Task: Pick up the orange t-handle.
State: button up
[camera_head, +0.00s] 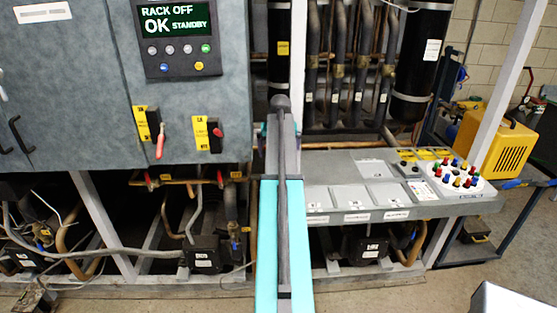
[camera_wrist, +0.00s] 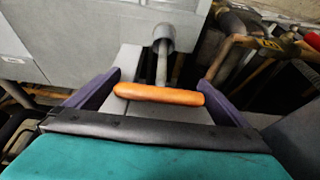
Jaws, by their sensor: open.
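The orange t-handle (camera_wrist: 158,95) lies crosswise in the middle of the wrist view. A grey stem runs from it up to a round grey fitting (camera_wrist: 164,40). My gripper (camera_wrist: 160,82) is open, with one dark purple finger on each side of the handle. The handle's two ends sit between the fingers, and small gaps seem to remain at both ends. The handle does not show in the head view, where my arm covers the middle of the rack.
In the head view, a grey control cabinet (camera_head: 90,100) stands at left and a console with coloured knobs (camera_head: 385,190) at right. Dark pipes (camera_head: 340,70) rise behind. In the wrist view, a grey panel (camera_wrist: 75,40) is at upper left and pipes (camera_wrist: 235,45) at upper right.

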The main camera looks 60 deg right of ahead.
jog(key=shift+x, duration=0.75)
jog(key=c, duration=1.2)
